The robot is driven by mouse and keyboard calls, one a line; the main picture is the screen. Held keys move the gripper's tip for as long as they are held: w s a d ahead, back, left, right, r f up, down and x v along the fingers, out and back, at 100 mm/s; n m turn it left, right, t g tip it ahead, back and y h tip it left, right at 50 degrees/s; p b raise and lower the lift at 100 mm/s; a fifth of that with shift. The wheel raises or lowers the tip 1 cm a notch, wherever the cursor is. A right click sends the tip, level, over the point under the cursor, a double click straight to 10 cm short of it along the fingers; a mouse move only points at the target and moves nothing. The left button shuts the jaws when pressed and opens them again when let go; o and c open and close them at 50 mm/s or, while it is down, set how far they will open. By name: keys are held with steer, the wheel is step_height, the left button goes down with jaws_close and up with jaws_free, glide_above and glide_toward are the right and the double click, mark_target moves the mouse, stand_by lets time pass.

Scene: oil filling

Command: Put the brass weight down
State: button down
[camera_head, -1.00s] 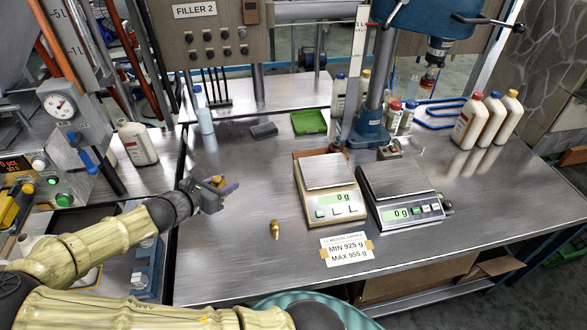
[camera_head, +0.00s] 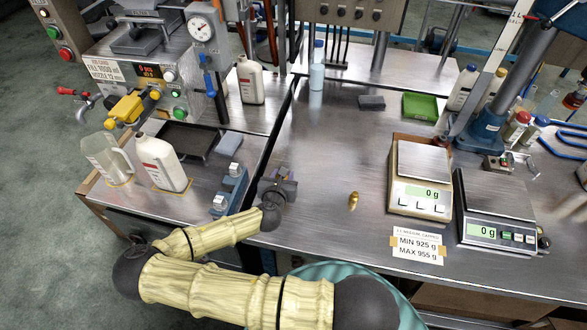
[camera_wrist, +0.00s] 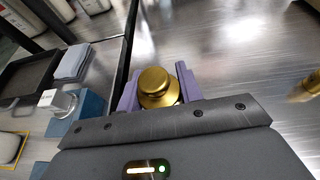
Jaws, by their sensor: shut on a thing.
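A brass weight (camera_wrist: 156,86), gold and knobbed on top, is between the purple fingers of my gripper (camera_wrist: 160,88) in the wrist view. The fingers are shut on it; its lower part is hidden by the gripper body. In the head view my gripper (camera_head: 285,183) is low over the left part of the steel bench (camera_head: 330,150), close to the gap at its left side. The weight is hard to make out there, and I cannot tell whether it touches the bench. Another small brass piece (camera_head: 353,201) stands on the bench to the right.
Two scales (camera_head: 420,163) (camera_head: 490,200), both reading 0 g, stand to the right, with a MIN/MAX card (camera_head: 417,245) in front. A blue block fixture (camera_head: 230,190) and white bottle (camera_head: 161,163) are left. Bare bench lies between.

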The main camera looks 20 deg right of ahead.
steer(key=n+y, duration=0.1)
steer(key=a+n+t+y, duration=0.1)
steer(key=y, duration=0.1)
steer(key=shift+w+a+f+n, duration=0.25)
steer(key=shift+w+f+n, duration=0.15)
steer(key=shift+a+r+n+t+y, duration=0.1)
steer(key=shift+a+n+t+y, duration=0.15)
steer(key=shift+n+y, duration=0.3)
steer(key=shift+a+r+n+t+y, duration=0.1)
steer(key=shift+a+n+t+y, duration=0.2)
steer(key=shift+y, duration=0.35)
steer(key=shift+s+a+r+n+y, duration=0.25)
steer(key=shift+a+n+y, duration=0.2)
steer(key=shift+n+y, duration=0.35)
